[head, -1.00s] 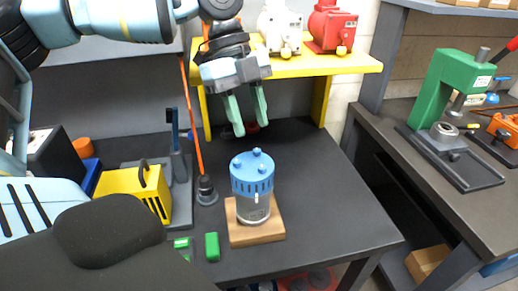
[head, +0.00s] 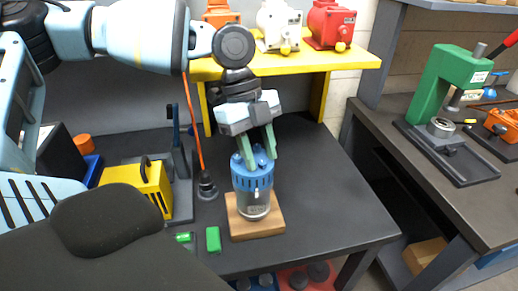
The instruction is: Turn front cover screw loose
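The motor (head: 255,204) stands upright on a wooden block (head: 262,230) on the dark table. It has a silver body and a blue slotted cover (head: 252,181) with small blue screw knobs on top. My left gripper (head: 260,162) comes down from above, its two green fingers spread apart at the cover's top. A blue screw knob (head: 259,155) shows between the fingers; I cannot tell whether they touch it. The fingers partly hide the other knobs. My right gripper is out of view.
A yellow shelf (head: 350,62) behind carries white (head: 278,22) and red (head: 328,24) motors. A yellow box (head: 150,188) and green blocks (head: 213,239) lie left of the motor. A green press (head: 448,88) stands on the right bench. The table right of the motor is clear.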

